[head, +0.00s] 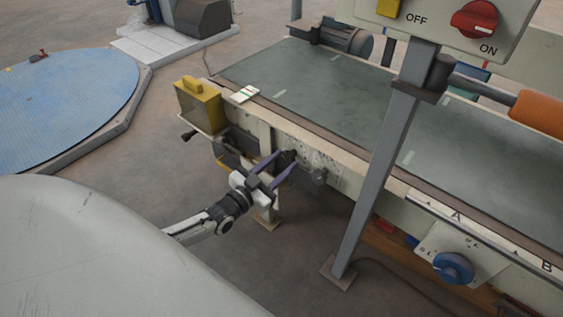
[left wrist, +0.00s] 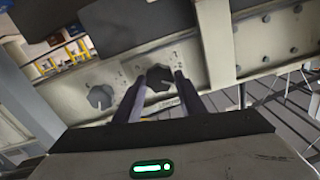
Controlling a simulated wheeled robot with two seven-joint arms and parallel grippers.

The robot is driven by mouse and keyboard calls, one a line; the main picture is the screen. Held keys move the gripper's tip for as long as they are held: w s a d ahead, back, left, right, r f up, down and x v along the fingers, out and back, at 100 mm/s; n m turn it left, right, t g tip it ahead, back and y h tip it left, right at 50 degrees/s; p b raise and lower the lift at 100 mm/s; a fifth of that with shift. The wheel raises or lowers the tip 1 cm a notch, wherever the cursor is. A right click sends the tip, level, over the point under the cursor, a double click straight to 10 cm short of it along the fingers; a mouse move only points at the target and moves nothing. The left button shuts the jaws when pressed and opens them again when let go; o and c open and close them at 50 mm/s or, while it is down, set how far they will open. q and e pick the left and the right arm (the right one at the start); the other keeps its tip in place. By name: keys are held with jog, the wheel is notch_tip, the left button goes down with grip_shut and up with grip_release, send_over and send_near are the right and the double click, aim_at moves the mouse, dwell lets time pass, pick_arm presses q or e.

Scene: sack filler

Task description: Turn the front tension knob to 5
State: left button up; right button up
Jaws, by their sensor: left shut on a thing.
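Two dark knobs sit on a pale marked plate (head: 312,160) on the side of the conveyor frame. My left gripper (head: 284,165) reaches in from the left and is shut on one dark knob (left wrist: 159,76), the left of the two in the head view. In the left wrist view its fingers stand on either side of this knob. The other dark knob (head: 320,176) is free; it also shows in the left wrist view (left wrist: 101,96), to the left. The dial marks and labels are too small to read, so I cannot tell the setting. My right gripper is not in view.
A yellow box (head: 198,102) juts from the conveyor's left end. A grey post (head: 377,175) carries the control panel with a red ON/OFF knob (head: 475,19). A blue knob (head: 453,268) is at lower right. A blue round platform (head: 60,100) lies left.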

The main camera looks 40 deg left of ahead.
pick_arm(q)
jog(key=m+p, duration=0.1)
jog(key=m, duration=0.1)
jog(key=shift+m, duration=2.1)
jog(key=shift+d+m+p, duration=0.1)
jog(key=shift+m+p, duration=0.2)
jog(key=shift+m, duration=0.8)
jog(key=shift+s+f+m, duration=0.1)
jog(key=shift+m, duration=0.8)
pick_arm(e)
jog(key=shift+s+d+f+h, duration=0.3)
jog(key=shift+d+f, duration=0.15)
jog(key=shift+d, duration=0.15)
pick_arm(q)
jog(key=shift+m, duration=0.3)
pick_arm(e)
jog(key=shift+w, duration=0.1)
pick_arm(q)
jog(key=o, duration=1)
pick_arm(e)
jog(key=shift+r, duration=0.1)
pick_arm(q)
jog(key=shift+o, duration=0.2)
